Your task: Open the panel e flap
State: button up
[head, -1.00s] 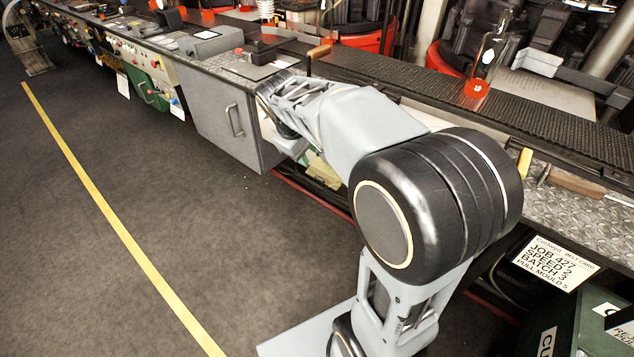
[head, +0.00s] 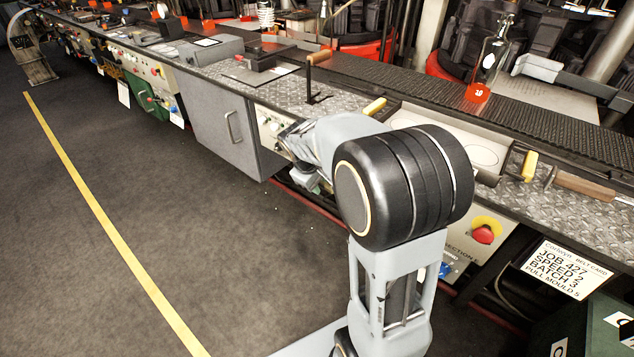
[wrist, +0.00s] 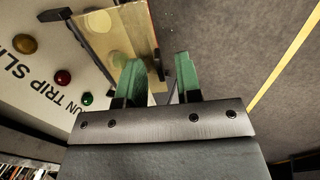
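In the wrist view a see-through, yellowish flap (wrist: 122,28) with a dark-edged frame stands at the top left, beside a cream panel marked "UN TRIP SLI", partly cut off. I cannot read a panel letter. My gripper (wrist: 159,70) has two green fingers standing apart, just below and at the flap's right edge. I see nothing clearly pinched between them; whether a finger touches the flap is unclear. In the head view my arm hides the flap and most of my gripper, low in front of the bench.
Amber, red (wrist: 63,77) and green lights sit on the cream panel. A grey cabinet (head: 205,110) with a handle is left of my arm. A red emergency button (head: 484,234) and a belt card (head: 562,269) are right. Open floor lies left, past a yellow line (head: 110,225).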

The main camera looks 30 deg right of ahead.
grip_shut()
dwell(0.4)
